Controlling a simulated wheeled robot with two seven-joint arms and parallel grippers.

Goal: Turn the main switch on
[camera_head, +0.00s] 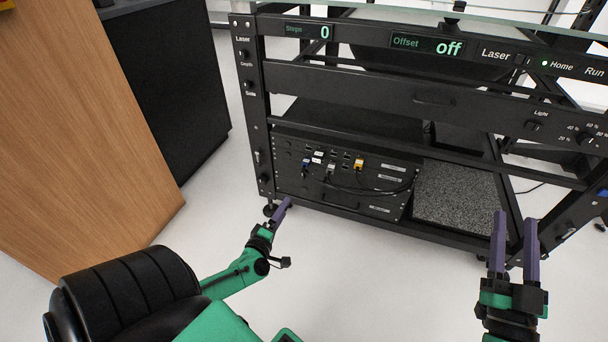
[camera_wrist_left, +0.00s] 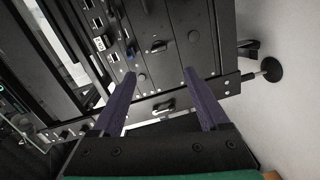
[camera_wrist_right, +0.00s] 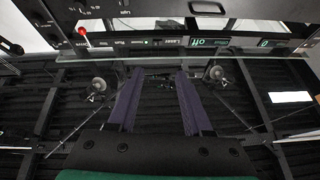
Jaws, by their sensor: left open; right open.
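The black turntable rack carries small controls on its left post. A small dark switch (camera_head: 258,157) sits low on this post; I cannot read a label saying it is the main switch. In the left wrist view a similar switch (camera_wrist_left: 164,106) on the post shows between the purple fingers. My left gripper (camera_head: 284,208) is open and empty, in front of the post's lower end, apparently not touching it. My right gripper (camera_head: 515,220) is open and empty before the rack's lower right side; its fingers also show in the right wrist view (camera_wrist_right: 160,75).
The rack holds a panel with plugged cables (camera_head: 345,178) and a speckled grey block (camera_head: 455,192). Displays read 0 (camera_head: 324,32) and off (camera_head: 448,48). A wooden cabinet (camera_head: 80,130) stands at left. White floor (camera_head: 370,265) between my grippers is clear.

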